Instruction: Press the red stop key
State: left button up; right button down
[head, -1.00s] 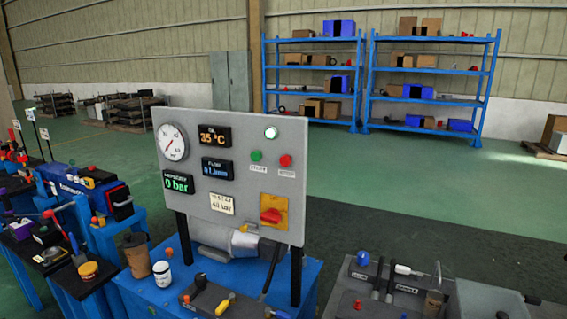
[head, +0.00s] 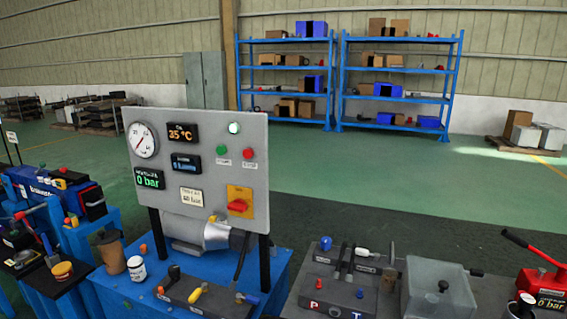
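The red stop key (head: 247,154) is a small round red button on the right half of a grey upright control panel (head: 205,211). A green button (head: 221,150) sits just left of it, and a white lamp (head: 234,128) is above them. Below is a red rotary switch (head: 237,205) on a yellow plate. The panel also carries a round dial gauge (head: 143,140) and lit displays, one reading 35 °C and one reading 0 bar. Neither of my grippers shows in the head view.
The panel stands on a blue bench (head: 190,262) with a brown cup (head: 112,252), a white jar (head: 137,268) and a valve block (head: 205,296) in front. To the right are a grey box (head: 437,289) and a red hand pump (head: 545,285). Green floor is open behind.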

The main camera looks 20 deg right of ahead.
aim_at(248, 154)
jog(key=z, duration=0.45)
jog(key=k, duration=1.05)
jog(key=u, duration=0.05)
jog(key=i, duration=0.4)
jog(key=u, duration=0.75)
jog(key=i, duration=1.2)
jog(key=z, duration=0.6)
